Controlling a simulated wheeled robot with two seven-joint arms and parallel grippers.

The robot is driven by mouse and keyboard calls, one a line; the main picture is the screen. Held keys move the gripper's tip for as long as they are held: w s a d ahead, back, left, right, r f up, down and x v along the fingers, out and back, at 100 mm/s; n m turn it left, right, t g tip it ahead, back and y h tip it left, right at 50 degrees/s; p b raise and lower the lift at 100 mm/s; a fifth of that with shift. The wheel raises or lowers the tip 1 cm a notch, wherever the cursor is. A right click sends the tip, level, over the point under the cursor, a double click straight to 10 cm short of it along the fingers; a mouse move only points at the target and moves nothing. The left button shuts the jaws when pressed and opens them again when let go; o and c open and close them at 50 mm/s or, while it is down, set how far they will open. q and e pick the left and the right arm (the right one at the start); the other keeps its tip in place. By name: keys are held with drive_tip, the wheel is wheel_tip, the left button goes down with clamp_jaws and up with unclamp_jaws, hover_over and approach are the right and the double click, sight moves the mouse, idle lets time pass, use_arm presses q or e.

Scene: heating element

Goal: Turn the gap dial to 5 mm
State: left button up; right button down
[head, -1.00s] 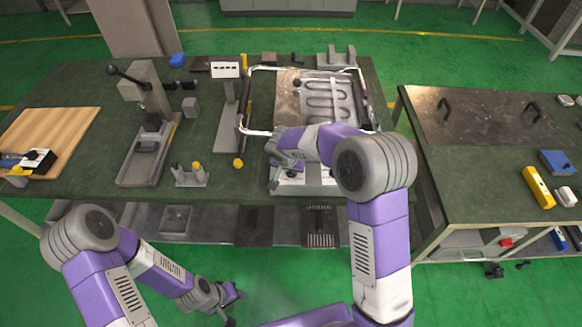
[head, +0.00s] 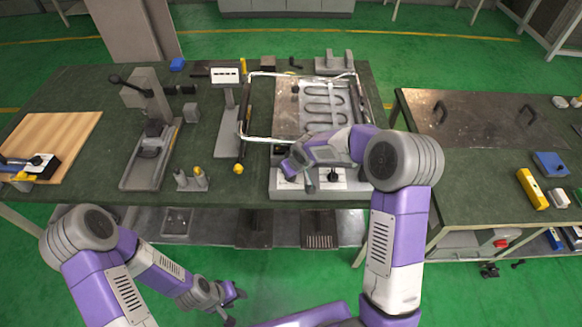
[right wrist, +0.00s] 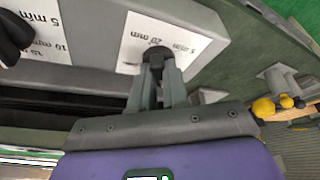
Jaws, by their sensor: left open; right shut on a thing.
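The heating rig (head: 283,190) has a grey front block with two white scale labels, each with a black dial. My right gripper (head: 296,167) is at the left dial. In the right wrist view, my right gripper (right wrist: 157,76) is shut on the black knob of this dial (right wrist: 154,54). Its label (right wrist: 180,38) reads "20 mm" and another value ending in "5 mm", partly hidden. The other dial (right wrist: 12,35) is apart at the left, its label (right wrist: 60,25) showing "5 mm" and "10 mm"; it also shows in the head view (head: 333,175). My left gripper (head: 236,293) is open and empty, low before the bench.
A bent heating element (head: 325,105) lies on the rig behind, inside a metal tube frame (head: 243,120). A lever press (head: 152,150) and a stand with yellow knobs (head: 190,181) are at the left. A second table (head: 475,150) stands at the right.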

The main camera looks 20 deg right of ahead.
drive_tip(key=n+g+y+p, duration=0.1)
drive_tip(key=n+p, duration=0.3)
drive_tip(key=shift+s+d, duration=0.15)
drive_tip(key=n+y+p, duration=0.1)
drive_tip(key=n, duration=0.1)
drive_tip(key=shift+f+n+g, duration=0.15)
drive_tip(key=shift+n+g, duration=0.25)
drive_tip(key=shift+f+n+g+y+p, duration=0.1)
drive_tip(key=shift+n+g+y+p, duration=0.25)
drive_tip(key=shift+n, duration=0.85)
drive_tip(key=c, duration=1.1)
unclamp_jaws()
drive_tip(key=shift+w, duration=0.25)
drive_tip(key=v, duration=0.7)
drive_tip(key=shift+s+d+r, duration=0.1)
drive_tip(key=shift+d+r, duration=0.05)
drive_tip(key=shift+r, duration=0.15)
